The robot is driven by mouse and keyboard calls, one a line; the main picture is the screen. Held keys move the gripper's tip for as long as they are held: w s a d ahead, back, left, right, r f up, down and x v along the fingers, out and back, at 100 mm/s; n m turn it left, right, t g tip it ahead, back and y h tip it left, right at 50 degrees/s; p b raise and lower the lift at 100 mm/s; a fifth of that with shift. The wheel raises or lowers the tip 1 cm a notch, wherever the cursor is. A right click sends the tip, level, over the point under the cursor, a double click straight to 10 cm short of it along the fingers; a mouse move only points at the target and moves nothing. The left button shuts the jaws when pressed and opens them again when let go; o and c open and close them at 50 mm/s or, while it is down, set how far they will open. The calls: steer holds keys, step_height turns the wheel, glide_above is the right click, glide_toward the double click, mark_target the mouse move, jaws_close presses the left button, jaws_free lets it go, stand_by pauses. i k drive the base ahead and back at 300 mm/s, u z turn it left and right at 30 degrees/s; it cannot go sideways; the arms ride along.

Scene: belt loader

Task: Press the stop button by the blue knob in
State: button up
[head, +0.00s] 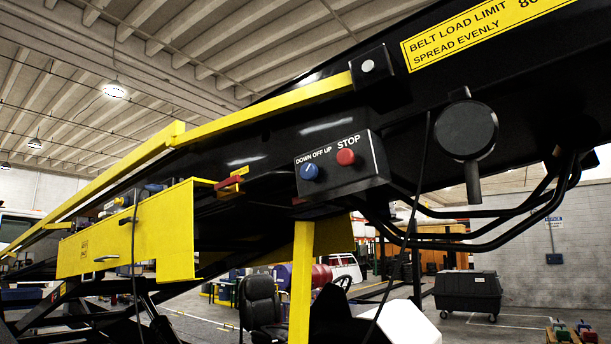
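A red stop button (346,157) sits on a black control box (352,181) on the side of the belt loader, under the white word STOP. The round blue knob (310,172) is on the same face of the box, just left of the red button and slightly lower, under the words DOWN OFF UP. Both stand out from the face and nothing covers them. I cannot tell whether the button is pressed in. My gripper is not in view.
The loader's black boom (265,150) slopes up to the right behind the box. A yellow post (301,285) stands below it. Black hoses (490,238) and a round black part (466,130) are to the right. A black seat (261,305) is below.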

mark_target(345, 157)
steer(key=u, duration=1.2)
steer(key=k, duration=0.4)
steer(key=z, duration=1.2)
